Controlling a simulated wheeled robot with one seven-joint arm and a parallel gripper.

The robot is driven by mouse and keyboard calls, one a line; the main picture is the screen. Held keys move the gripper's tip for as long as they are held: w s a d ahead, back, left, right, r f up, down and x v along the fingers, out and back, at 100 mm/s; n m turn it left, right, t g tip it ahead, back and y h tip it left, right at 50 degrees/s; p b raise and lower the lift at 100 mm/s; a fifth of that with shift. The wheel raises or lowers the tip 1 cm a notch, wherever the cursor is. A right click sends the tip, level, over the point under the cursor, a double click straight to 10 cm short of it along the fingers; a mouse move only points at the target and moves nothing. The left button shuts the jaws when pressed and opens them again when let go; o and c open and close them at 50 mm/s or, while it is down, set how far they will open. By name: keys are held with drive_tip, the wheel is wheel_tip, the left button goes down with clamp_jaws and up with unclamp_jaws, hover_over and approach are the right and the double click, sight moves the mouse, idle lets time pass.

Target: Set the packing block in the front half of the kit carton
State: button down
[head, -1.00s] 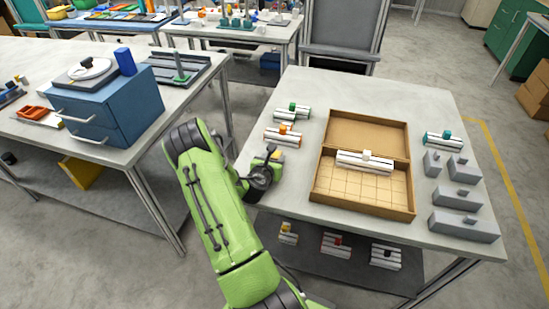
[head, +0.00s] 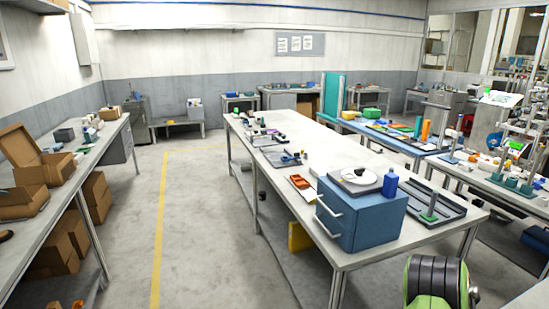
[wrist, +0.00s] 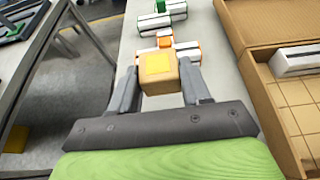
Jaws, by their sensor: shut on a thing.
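In the wrist view my gripper (wrist: 160,88) is shut on a tan block (wrist: 158,68) with a yellow square on top, seemingly the packing block. The fingers press its left and right sides. The kit carton (wrist: 258,80) is cut off at the right edge of the wrist view, to the right of my gripper. The carton's rest is out of frame.
White slotted pieces with an orange knob (wrist: 165,43) and a green knob (wrist: 153,22) stand just beyond the held block. In the head view a blue drawer unit (head: 350,215) sits on a long table, with a clear aisle (head: 205,220) to its left.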

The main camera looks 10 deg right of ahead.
drive_tip(key=w+a+f+n+t, duration=0.1)
drive_tip(key=w+a, duration=0.2)
drive_tip(key=w+a+f+n+t+y, duration=0.1)
drive_tip(key=w+a+n+t, duration=0.1)
drive_tip(key=w+a, duration=0.1)
drive_tip(key=w+a+f+n+t+y, duration=0.1)
drive_tip(key=w+a, duration=0.2)
drive_tip(key=w, duration=0.1)
drive_tip(key=shift+w+a+f+n+t, duration=0.3)
drive_tip(key=shift+w+a+f+t, duration=0.05)
drive_tip(key=shift+w+t, duration=0.05)
drive_tip(key=w+a+n+t+y, duration=0.2)
drive_tip(key=w+a+n+y, duration=0.1)
drive_tip(key=a, duration=0.9)
drive_tip(key=w+a+f+n+t+y, duration=0.1)
drive_tip(key=w+a+n+t+y, duration=0.1)
drive_tip(key=a, duration=1)
drive_tip(key=w+a+f+n+t+y, duration=0.1)
drive_tip(key=w+a+n+y, duration=0.3)
drive_tip(key=a, duration=0.8)
drive_tip(key=shift+a+f+n+t+y, duration=0.15)
drive_tip(key=shift+a+n+t+y, duration=0.15)
drive_tip(key=shift+n+t+y, duration=0.65)
drive_tip(key=shift+w+d+n+g+y+p, duration=0.1)
drive_tip(key=shift+n+g+y+p, duration=0.15)
drive_tip(key=shift+p, duration=0.05)
